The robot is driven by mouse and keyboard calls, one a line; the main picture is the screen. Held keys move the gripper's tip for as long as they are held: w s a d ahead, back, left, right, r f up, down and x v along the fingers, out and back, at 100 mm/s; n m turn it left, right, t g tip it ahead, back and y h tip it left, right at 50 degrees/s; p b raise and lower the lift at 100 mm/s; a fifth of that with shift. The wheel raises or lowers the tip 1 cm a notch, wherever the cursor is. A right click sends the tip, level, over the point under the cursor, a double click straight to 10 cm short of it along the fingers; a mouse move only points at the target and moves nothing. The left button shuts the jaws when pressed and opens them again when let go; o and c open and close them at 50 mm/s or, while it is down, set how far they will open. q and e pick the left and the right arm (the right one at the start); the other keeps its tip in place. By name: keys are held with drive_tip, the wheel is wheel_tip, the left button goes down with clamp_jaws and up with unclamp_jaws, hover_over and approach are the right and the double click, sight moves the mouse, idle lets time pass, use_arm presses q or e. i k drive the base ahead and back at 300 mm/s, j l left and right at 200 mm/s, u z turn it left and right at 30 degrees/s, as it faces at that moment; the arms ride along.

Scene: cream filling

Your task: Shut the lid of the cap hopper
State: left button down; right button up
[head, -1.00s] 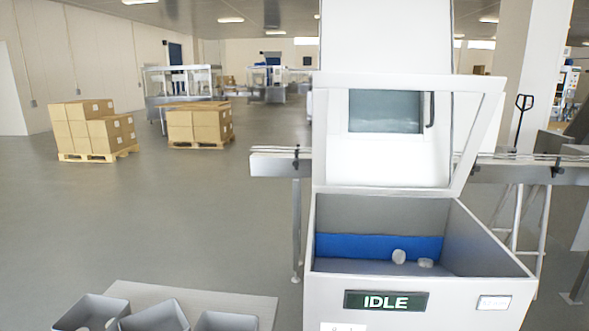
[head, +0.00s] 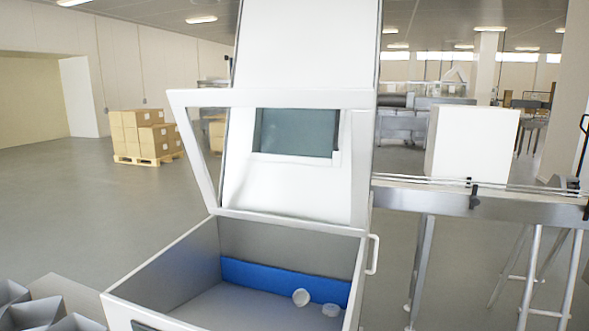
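The cap hopper (head: 165,275) is an open grey-white bin at the bottom centre of the head view. Its lid (head: 208,150) is a white frame with a clear pane, standing raised at the hopper's back edge. A small handle (head: 373,255) shows on the hopper's right side. Neither of my grippers is in view.
A white machine housing (head: 305,45) with a dark window rises behind the lid. A conveyor (head: 420,198) runs to the right, with a white box (head: 472,143) on or behind it. Grey bins (head: 60,322) stand at the lower left. The floor on the left is clear up to stacked cartons (head: 140,132).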

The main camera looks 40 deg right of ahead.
sight(361, 101)
drive_tip(key=l+u, duration=0.15)
drive_tip(key=l, duration=0.3)
drive_tip(key=k+l+u, duration=0.15)
drive_tip(key=l, duration=0.25)
drive_tip(key=l+u, duration=0.1)
drive_tip(key=l, duration=0.35)
drive_tip(key=k+l+u, duration=0.15)
drive_tip(key=l, duration=0.25)
drive_tip(key=k+l+u, duration=0.15)
drive_tip(key=l, duration=0.25)
drive_tip(key=i+l, duration=0.1)
drive_tip(key=l, duration=0.5)
drive_tip(key=i+l+u, duration=0.15)
drive_tip(key=l, duration=1)
drive_tip(key=u, duration=0.05)
